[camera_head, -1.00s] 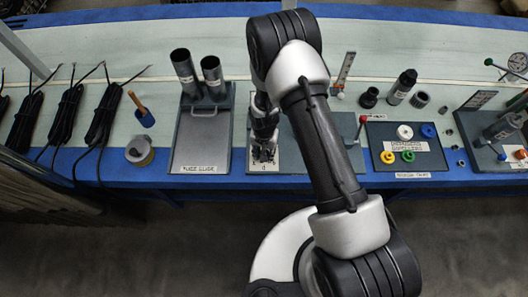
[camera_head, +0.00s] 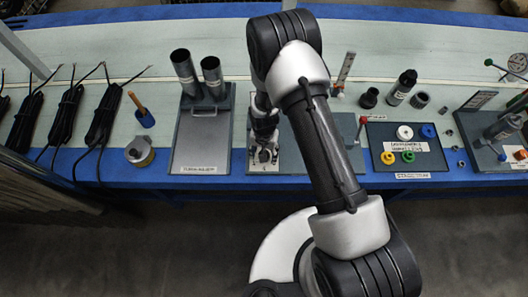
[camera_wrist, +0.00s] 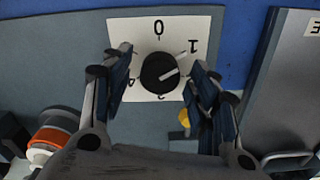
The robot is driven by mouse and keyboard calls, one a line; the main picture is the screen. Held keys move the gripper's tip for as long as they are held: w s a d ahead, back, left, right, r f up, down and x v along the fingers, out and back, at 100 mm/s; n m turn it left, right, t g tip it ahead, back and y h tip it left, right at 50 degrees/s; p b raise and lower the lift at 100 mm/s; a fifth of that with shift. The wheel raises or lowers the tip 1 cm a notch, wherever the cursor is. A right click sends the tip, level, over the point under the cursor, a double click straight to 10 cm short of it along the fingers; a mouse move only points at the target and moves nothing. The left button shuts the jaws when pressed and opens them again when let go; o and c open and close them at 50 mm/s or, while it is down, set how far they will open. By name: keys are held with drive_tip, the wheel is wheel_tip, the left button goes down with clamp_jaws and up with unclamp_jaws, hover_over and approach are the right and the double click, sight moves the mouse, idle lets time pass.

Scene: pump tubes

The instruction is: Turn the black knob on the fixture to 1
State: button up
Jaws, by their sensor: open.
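The black knob (camera_wrist: 158,73) sits on a white dial plate (camera_wrist: 145,29) on the grey fixture (camera_wrist: 60,70). Its white pointer line points right and slightly up, near the 1 mark but a little below the direction of that numeral. The 0 is at the top of the plate; the lower numerals are partly covered. My gripper (camera_wrist: 162,62) is open, with one finger on each side of the knob and visible gaps to it. In the head view my gripper (camera_head: 264,152) is over the dial plate, and the knob is hidden there.
A grey tray plate (camera_head: 180,155) with two dark tubes stands left of the fixture. A red-tipped lever (camera_head: 363,119) and a panel with coloured rings (camera_head: 376,135) are to the right. An orange and white part (camera_wrist: 50,140) shows at lower left in the wrist view.

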wheel_tip(320, 180, up, 12)
idle(0.6)
idle(0.4)
drive_tip(key=s+d+r+n+t, duration=0.1)
drive_tip(key=d+r, duration=0.2)
drive_tip(key=r, duration=0.8)
drive_tip(key=s+d+r+t, duration=0.1)
drive_tip(key=s+d+r, duration=0.15)
drive_tip(key=r, duration=0.95)
drive_tip(key=s+d+r+n+t, duration=0.1)
drive_tip(key=s+d+r, duration=0.2)
drive_tip(key=s+r, duration=0.3)
drive_tip(key=s+d+r+n+t, duration=0.1)
drive_tip(key=s+d+r, duration=0.3)
drive_tip(key=s, duration=0.6)
wheel_tip(320, 180, up, 2)
drive_tip(key=shift+s+r+t, duration=0.15)
drive_tip(key=shift+r+t, duration=0.1)
drive_tip(key=shift+t, duration=0.05)
